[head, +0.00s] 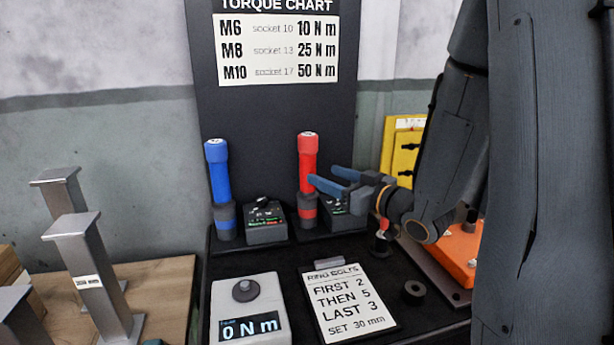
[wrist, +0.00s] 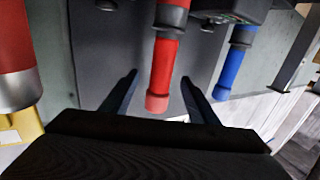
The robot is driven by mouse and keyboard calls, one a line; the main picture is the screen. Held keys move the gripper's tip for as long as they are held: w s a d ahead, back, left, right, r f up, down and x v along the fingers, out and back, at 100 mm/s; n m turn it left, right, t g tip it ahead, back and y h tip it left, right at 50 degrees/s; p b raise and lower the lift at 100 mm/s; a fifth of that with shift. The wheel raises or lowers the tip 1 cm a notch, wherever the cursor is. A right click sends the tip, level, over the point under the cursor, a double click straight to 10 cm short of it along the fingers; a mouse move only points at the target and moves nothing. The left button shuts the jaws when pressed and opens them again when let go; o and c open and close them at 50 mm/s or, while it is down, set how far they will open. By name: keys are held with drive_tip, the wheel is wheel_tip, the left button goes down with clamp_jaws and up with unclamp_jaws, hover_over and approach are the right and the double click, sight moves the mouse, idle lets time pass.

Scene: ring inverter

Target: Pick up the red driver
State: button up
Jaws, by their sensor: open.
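The red driver (head: 307,165) stands upright in front of the dark board, left of my gripper (head: 328,180) in the head view. Its lower part is dark with a red band. In the wrist view the red driver (wrist: 164,72) shows between my two open fingers (wrist: 160,92), with a gap on both sides. The jaws hold nothing. In the head view the fingers are at the height of the driver's middle; whether they touch it is not clear there.
A blue driver (head: 218,172) stands to the left, with a dark box (head: 265,221) between the drivers. A torque display (head: 247,310) and a ring bolts card (head: 348,297) lie in front. An orange block (head: 458,252) and yellow panel (head: 403,150) are at right.

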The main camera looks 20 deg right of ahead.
sight(313, 172)
drive_tip(key=shift+a+r, duration=0.1)
drive_tip(key=shift+a, duration=0.05)
drive_tip(key=shift+x, duration=0.9)
drive_tip(key=x, duration=0.2)
drive_tip(key=p+x, duration=0.1)
drive_tip(key=x, duration=0.2)
drive_tip(key=shift+w+a+f, duration=0.25)
drive_tip(key=shift+w+f, duration=0.05)
drive_tip(key=shift+f, duration=0.1)
drive_tip(key=shift+r, duration=0.1)
drive_tip(key=c, duration=1.3)
